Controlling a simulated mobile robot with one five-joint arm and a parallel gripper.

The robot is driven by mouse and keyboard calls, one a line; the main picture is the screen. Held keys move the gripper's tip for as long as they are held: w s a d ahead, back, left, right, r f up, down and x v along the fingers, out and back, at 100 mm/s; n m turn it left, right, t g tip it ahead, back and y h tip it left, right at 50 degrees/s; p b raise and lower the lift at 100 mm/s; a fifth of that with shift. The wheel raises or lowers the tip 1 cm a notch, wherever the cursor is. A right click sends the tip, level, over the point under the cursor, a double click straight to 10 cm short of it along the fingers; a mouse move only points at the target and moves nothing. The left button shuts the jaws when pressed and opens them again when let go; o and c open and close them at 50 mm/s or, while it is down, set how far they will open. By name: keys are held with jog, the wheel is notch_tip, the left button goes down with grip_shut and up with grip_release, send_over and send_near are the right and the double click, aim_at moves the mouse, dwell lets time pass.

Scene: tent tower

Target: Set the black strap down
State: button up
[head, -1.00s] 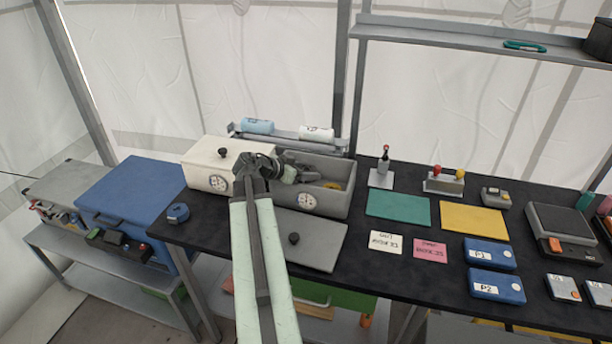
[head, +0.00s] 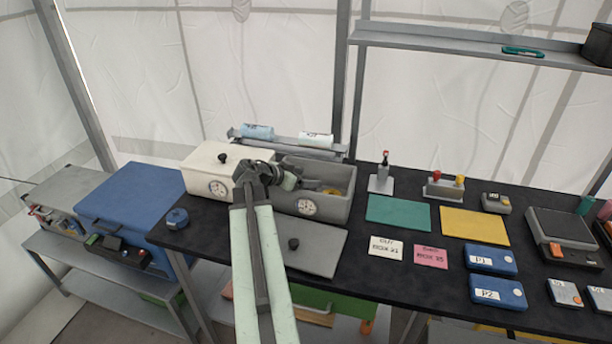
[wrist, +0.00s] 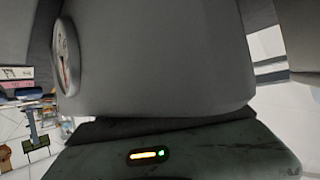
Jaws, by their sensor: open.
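My gripper (head: 316,184) is at the open grey box (head: 333,211) with a round dial on its front. It reaches over the box's left part, and its jaws are open. In the wrist view a broad grey surface fills the middle, with a round dial (wrist: 66,55) at its left edge. I cannot make out the black strap in either view. The box's inside is partly hidden by my gripper, and something yellowish (head: 331,191) shows in it.
A white lidded box (head: 207,182) stands close on the left. A grey lid (head: 318,250) lies in front of the grey box. Green (head: 398,210) and yellow (head: 474,226) mats lie to the right.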

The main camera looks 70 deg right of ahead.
jog(key=p+v, duration=0.2)
jog(key=v, duration=0.1)
jog(key=p+v, duration=0.1)
jog(key=v, duration=0.3)
jog(key=p+v, duration=0.2)
jog(key=v, duration=0.2)
jog(key=shift+r+p, duration=0.35)
jog(key=shift+w+a+r, duration=0.15)
jog(key=shift+w+a, duration=0.15)
jog(key=shift+a, duration=0.05)
